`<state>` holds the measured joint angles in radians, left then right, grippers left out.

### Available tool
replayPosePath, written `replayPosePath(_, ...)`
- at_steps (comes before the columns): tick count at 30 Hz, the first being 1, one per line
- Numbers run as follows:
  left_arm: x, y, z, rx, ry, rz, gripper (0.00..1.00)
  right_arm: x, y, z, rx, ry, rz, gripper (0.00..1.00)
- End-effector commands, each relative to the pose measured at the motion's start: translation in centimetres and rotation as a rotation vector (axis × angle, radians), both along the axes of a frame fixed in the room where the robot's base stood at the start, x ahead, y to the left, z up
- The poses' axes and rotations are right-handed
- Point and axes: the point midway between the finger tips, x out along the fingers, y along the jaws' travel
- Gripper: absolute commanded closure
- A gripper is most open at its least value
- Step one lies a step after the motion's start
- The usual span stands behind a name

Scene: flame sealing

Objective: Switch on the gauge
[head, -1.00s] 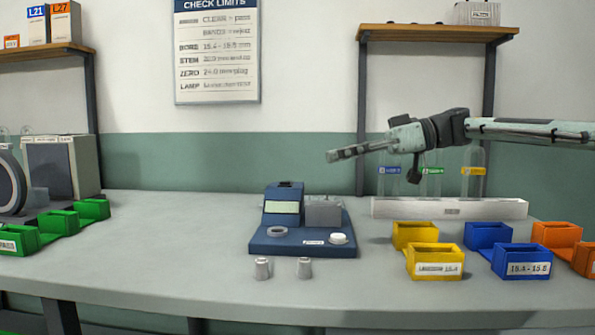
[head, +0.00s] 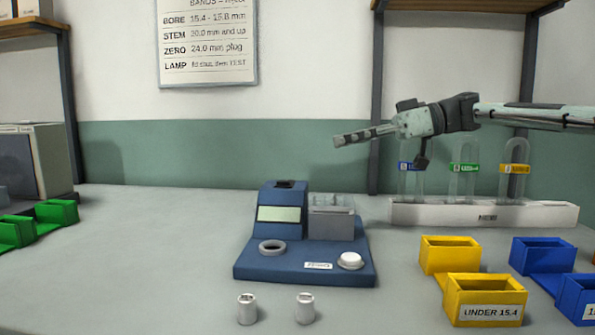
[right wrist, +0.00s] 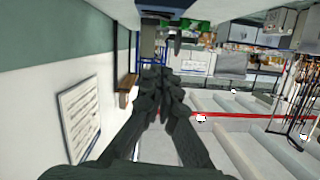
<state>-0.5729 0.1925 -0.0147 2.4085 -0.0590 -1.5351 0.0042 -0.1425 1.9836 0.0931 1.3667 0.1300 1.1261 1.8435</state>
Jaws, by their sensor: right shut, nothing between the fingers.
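The blue gauge (head: 305,263) stands on the table, with a sloped housing that has a pale, blank display (head: 279,214). A grey ring (head: 272,247) and a round white button (head: 350,261) are on its base, and a grey block with a clear top (head: 331,222) is at its back right. My right gripper (head: 338,141) is shut and empty, in the air above and behind the gauge, pointing left. It also shows shut in the right wrist view (right wrist: 162,78). My left gripper is not in view.
Two small metal plugs (head: 247,309) stand in front of the gauge. Yellow bins (head: 485,300) and blue bins (head: 543,255) are at right, green bins (head: 55,212) at left. A white rack (head: 480,214) with clear tubes stands at the back right.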

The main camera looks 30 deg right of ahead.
Motion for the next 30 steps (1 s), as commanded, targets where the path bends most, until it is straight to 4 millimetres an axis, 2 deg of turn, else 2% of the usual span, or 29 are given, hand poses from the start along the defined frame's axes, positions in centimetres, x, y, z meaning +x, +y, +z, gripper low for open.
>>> replayPosePath(6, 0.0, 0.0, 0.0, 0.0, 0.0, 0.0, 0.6, 0.1, 0.1, 0.0, 0.0, 0.0, 0.0, 1.0)
replayPosePath(10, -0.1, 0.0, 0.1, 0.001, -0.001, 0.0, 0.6, 0.6, 0.9, -0.4, -0.001, 0.002, 0.002, 1.0)
replayPosePath(14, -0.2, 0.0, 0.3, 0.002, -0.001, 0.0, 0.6, 1.8, 2.6, -1.0, -0.002, 0.005, 0.002, 1.0)
replayPosePath(24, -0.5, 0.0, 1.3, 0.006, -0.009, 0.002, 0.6, 5.8, 8.3, -2.8, -0.001, 0.004, 0.003, 1.0)
replayPosePath(30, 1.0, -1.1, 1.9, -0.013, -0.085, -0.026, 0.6, 5.3, 8.2, -5.5, 0.001, 0.001, 0.001, 1.0)
